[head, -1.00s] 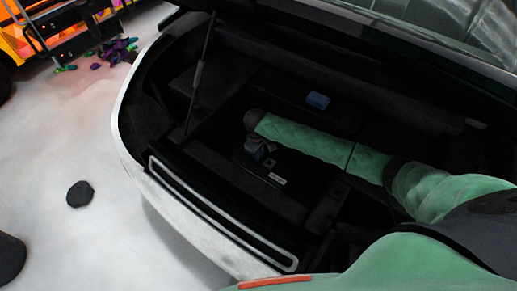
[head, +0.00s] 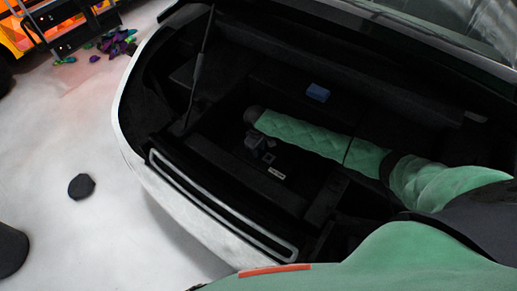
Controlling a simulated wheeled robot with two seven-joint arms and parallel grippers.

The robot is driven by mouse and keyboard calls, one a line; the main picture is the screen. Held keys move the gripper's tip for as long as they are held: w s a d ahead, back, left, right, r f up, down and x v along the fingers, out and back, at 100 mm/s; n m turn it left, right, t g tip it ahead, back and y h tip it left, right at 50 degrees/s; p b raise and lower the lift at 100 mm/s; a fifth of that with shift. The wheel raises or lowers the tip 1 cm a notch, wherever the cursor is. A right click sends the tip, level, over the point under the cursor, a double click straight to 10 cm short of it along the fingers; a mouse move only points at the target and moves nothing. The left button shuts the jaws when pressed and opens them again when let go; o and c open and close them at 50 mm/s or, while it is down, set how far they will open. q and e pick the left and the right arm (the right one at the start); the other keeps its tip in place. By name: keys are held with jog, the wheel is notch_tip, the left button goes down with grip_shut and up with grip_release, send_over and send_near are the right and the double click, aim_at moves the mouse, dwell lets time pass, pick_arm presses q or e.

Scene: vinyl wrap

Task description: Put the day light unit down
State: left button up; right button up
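My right arm, in a green quilted sleeve, reaches from the right into the open car boot in the head view. My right gripper (head: 256,143) hangs at the end of this arm, low over the dark boot floor. Its fingers are small and dark, so I cannot tell whether they are open or shut. A small greyish piece (head: 269,157) lies right by the fingertips and may be the day light unit; I cannot tell whether it is held. A small pale label-like strip (head: 277,173) is just below it. My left gripper is out of view.
The white boot sill (head: 215,212) runs along the front, and a strut (head: 200,65) stands at the left of the opening. A small blue box (head: 318,92) sits farther back. A dark disc (head: 81,187) and colourful scraps (head: 118,43) lie on the pale floor.

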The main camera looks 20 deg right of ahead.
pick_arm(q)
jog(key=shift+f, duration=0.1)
pick_arm(e)
jog(key=shift+r, duration=0.1)
